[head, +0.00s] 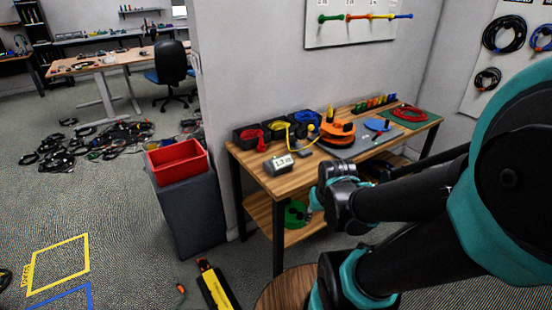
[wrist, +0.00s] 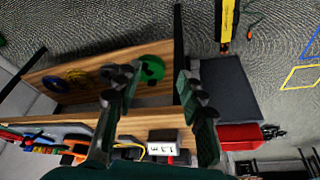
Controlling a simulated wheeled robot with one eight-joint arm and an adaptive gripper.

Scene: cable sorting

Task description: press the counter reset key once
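The length counter (head: 278,165) is a small grey box with a white display reading about 1.3 m, near the table's front left edge. It also shows in the wrist view (wrist: 163,148), low between the finger bases. I cannot make out its reset key in either view. My gripper (wrist: 159,80) is open and empty, with its two dark fingers spread apart. In the head view my wrist is to the right of the counter, in front of the table edge, and apart from the counter. The fingers are mostly hidden in that view.
The wooden table (head: 258,178) carries black bins (head: 250,138) with coloured cables, an orange coil (head: 337,132) and a green mat (head: 428,121). A green reel (head: 295,213) is on the lower shelf. A red bin (head: 177,161) stands on a grey cabinet (head: 190,212) to the left.

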